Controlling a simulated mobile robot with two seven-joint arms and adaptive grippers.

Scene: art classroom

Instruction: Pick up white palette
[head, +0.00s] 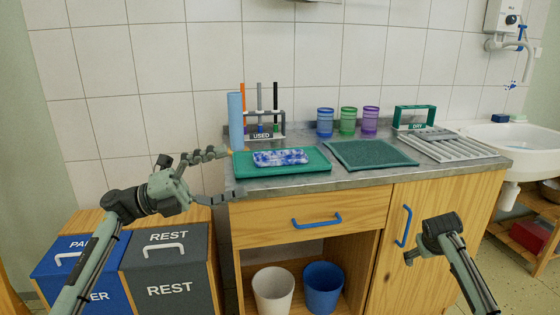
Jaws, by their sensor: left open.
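The white palette (281,157), a flat rectangular piece blotched with blue, lies on a green tray (305,169) near the left end of the grey counter. My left gripper (225,175) is open and empty at the left end of the counter. Its fingers point right toward the tray, one higher and one lower, and it is apart from the palette. My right gripper (410,257) is low in front of the cupboard door, far from the palette. Its fingers are mostly hidden, so its opening does not show.
A blue cylinder (236,121) and the USED rack (265,126) stand behind the tray. Blue, green and purple cups (348,121) stand at the back. A dark green mat (371,154) and a ribbed drainer (447,145) lie to the right. Bins (168,270) stand below my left arm.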

